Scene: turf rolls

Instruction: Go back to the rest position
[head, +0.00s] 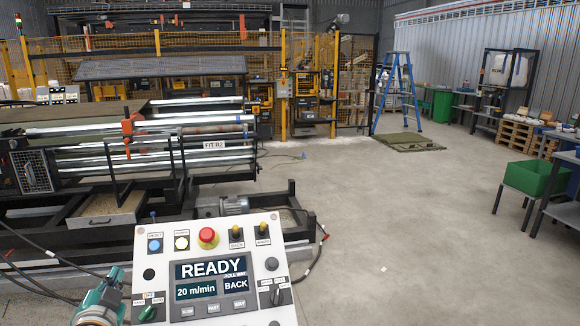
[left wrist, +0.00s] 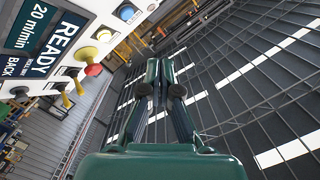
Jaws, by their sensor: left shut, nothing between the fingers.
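My left gripper (head: 110,288) is at the bottom left of the head view, close to the left edge of a control panel (head: 220,302). In the left wrist view its two green fingers (left wrist: 160,68) are shut, with nothing held between them. The panel's screen (head: 210,278) reads READY, 20 m/min and BACK. The panel has a red mushroom button (head: 208,237), a blue button (head: 154,245) and several switches. In the left wrist view the panel (left wrist: 62,70) lies to the left, apart from the fingers. My right gripper is not in view.
A roller machine (head: 190,128) fills the left behind the panel. Yellow fencing (head: 350,90), a blue ladder (head: 398,90) and a flat green turf piece (head: 405,142) are further back. A green crate (head: 535,178) stands on the right. The middle floor is clear.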

